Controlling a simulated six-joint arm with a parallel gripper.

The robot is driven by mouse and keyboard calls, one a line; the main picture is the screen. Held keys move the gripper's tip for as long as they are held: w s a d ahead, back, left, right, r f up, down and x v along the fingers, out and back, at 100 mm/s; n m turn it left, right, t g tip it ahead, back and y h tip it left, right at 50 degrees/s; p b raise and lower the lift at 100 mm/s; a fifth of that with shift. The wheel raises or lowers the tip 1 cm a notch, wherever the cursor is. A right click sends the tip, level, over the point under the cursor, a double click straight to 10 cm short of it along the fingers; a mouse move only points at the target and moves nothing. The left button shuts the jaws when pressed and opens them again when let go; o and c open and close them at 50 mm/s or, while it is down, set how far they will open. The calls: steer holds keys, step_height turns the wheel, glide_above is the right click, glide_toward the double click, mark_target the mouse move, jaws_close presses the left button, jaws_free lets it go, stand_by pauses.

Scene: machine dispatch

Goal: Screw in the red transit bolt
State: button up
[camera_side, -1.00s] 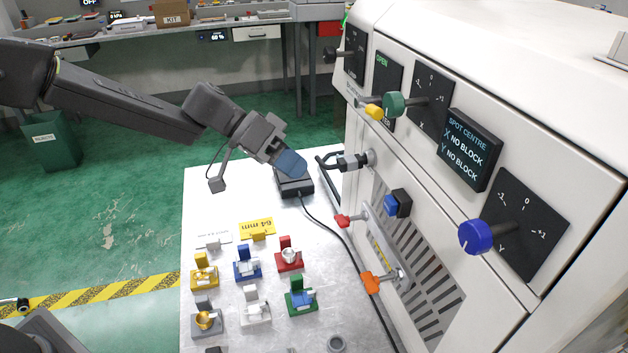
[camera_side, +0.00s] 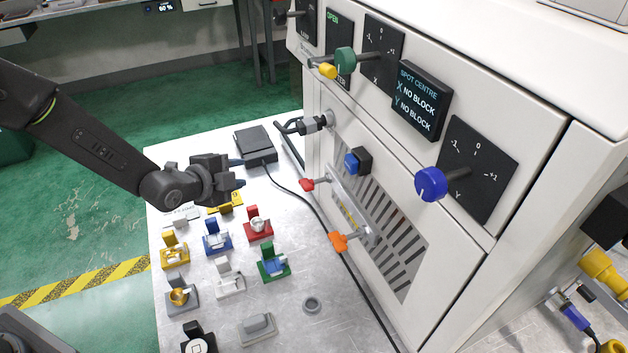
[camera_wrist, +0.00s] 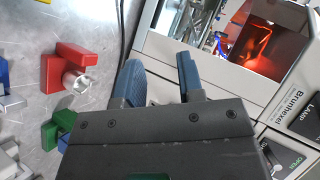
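The red transit bolt (camera_side: 307,184) shows as a red knob at the upper left end of the grey bracket (camera_side: 352,210) on the machine's front. An orange knob (camera_side: 338,242) is at the bracket's lower end. How deep the red bolt sits cannot be told. My gripper (camera_side: 240,173) is to the left of the red bolt, apart from it, above the table. In the wrist view my gripper's two blue-grey fingers (camera_wrist: 162,82) stand apart with nothing between them. The red bolt is not seen in the wrist view.
The metal table (camera_side: 345,325) carries several coloured holders, including a red one (camera_side: 258,225) and a green one (camera_side: 273,265). A black box (camera_side: 256,145) with a cable lies behind my gripper. The machine front has a blue knob (camera_side: 431,184) and a blue button (camera_side: 351,164).

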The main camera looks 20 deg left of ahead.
steer(key=s+d+m+t+h, duration=0.1)
steer(key=s+d+m+h, duration=0.2)
steer(key=d+m+h, duration=0.15)
steer(key=m+h, duration=0.3)
steer(key=h, duration=0.3)
glide_toward(301, 186)
steer(key=shift+g, duration=0.4)
steer(key=x, duration=1.2)
steer(key=shift+w+d+r, duration=0.15)
steer(key=shift+w, duration=0.2)
steer(key=shift+c, duration=0.2)
